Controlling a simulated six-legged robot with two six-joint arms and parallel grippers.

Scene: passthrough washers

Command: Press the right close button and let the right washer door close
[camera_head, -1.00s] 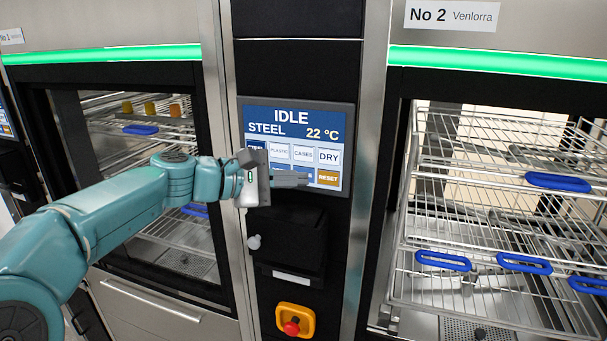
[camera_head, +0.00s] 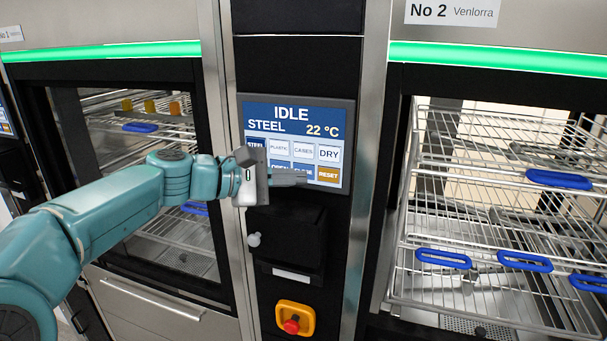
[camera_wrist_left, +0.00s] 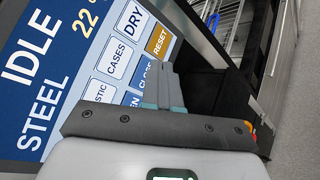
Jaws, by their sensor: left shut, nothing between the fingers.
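The control panel screen (camera_head: 291,115) between the washers reads IDLE, STEEL and 22 °C, with buttons below. The CLOSE button (camera_head: 303,168) is in the lower row, partly covered by my left gripper (camera_head: 307,181). In the left wrist view the CLOSE button (camera_wrist_left: 146,73) shows beside the fingertips of my left gripper (camera_wrist_left: 166,68). My left gripper is shut and empty, its fingers at the screen's lower row; I cannot tell whether they touch it. The right washer (camera_head: 490,63), marked No 2, shows its racks through its front opening; I see no door panel across it. My right gripper is not in view.
Wire racks (camera_head: 490,150) with blue handles fill the right washer. An orange RESET button (camera_head: 328,174) lies beside the fingers. Below the screen are a black box with a knob (camera_head: 254,240) and a red emergency button (camera_head: 292,326). The left washer (camera_head: 105,52) stands behind my arm.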

